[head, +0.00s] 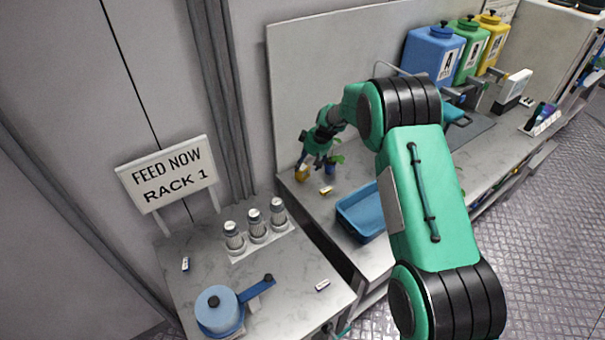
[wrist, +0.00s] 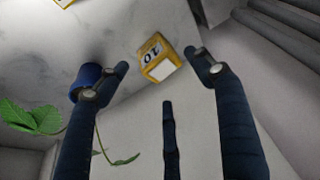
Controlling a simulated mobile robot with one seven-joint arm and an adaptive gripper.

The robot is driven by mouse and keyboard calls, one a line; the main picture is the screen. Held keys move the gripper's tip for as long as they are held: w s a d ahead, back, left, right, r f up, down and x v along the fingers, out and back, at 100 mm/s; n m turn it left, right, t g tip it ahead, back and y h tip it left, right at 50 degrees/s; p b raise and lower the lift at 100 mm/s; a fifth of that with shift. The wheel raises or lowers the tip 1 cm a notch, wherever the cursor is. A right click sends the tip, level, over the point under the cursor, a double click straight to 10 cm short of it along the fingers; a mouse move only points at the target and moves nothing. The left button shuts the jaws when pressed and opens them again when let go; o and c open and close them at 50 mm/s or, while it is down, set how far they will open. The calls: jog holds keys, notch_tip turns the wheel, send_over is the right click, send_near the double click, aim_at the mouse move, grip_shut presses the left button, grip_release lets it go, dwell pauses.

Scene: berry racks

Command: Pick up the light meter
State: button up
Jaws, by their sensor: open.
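A small yellow block with a white face marked "10" (wrist: 158,60) lies between and beyond my fingertips in the wrist view; I cannot tell for certain whether it is the light meter. In the head view a yellow thing (head: 302,173) stands below my gripper (head: 318,158), near the bench's left end. A smaller yellow-and-white item (head: 326,190) lies on the bench nearby and a yellow edge (wrist: 64,3) shows at the top of the wrist view. My gripper (wrist: 157,68) is open, its fingers spread with nothing held.
A blue pot (wrist: 86,80) with a green-leaved plant (wrist: 35,118) is close beside my left finger. A blue tray (head: 357,215) stands on the bench to the right. The back panel (head: 320,80) rises behind. A side table (head: 200,262) holds jars and a blue pan.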

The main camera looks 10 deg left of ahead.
aim_at(304, 168)
jog(key=shift+w+a+f, duration=0.15)
jog(key=shift+f, duration=0.35)
jog(key=shift+f, duration=0.15)
jog(key=shift+x, duration=2.45)
jog(key=shift+a, duration=0.1)
grip_shut()
